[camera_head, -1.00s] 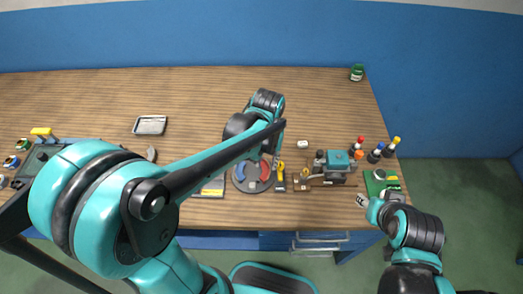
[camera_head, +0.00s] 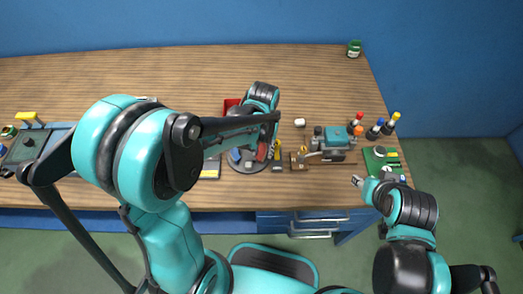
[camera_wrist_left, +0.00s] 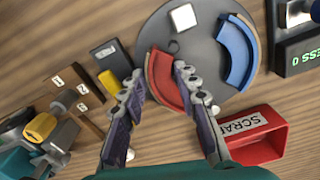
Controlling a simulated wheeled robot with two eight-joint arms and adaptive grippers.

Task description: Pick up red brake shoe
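The red brake shoe (camera_wrist_left: 163,82) is a curved red piece on the round grey plate (camera_wrist_left: 188,38) in the left wrist view. In the head view the shoe (camera_head: 262,152) is partly hidden by my left arm. My left gripper (camera_wrist_left: 158,72) is open, pointing down, with one finger on each side of the shoe. A gap shows beside the shoe; I cannot tell the fingers' height above the plate. My right gripper (camera_head: 358,181) is small at the bench's front right, away from the shoe; its finger state is unclear.
A blue brake shoe (camera_wrist_left: 236,52) and a white block (camera_wrist_left: 183,17) share the plate. A red scrap bin (camera_wrist_left: 258,135) stands close to the gripper. A numbered wooden block (camera_wrist_left: 78,100) and a yellow-tipped tool (camera_wrist_left: 107,78) lie on the other side.

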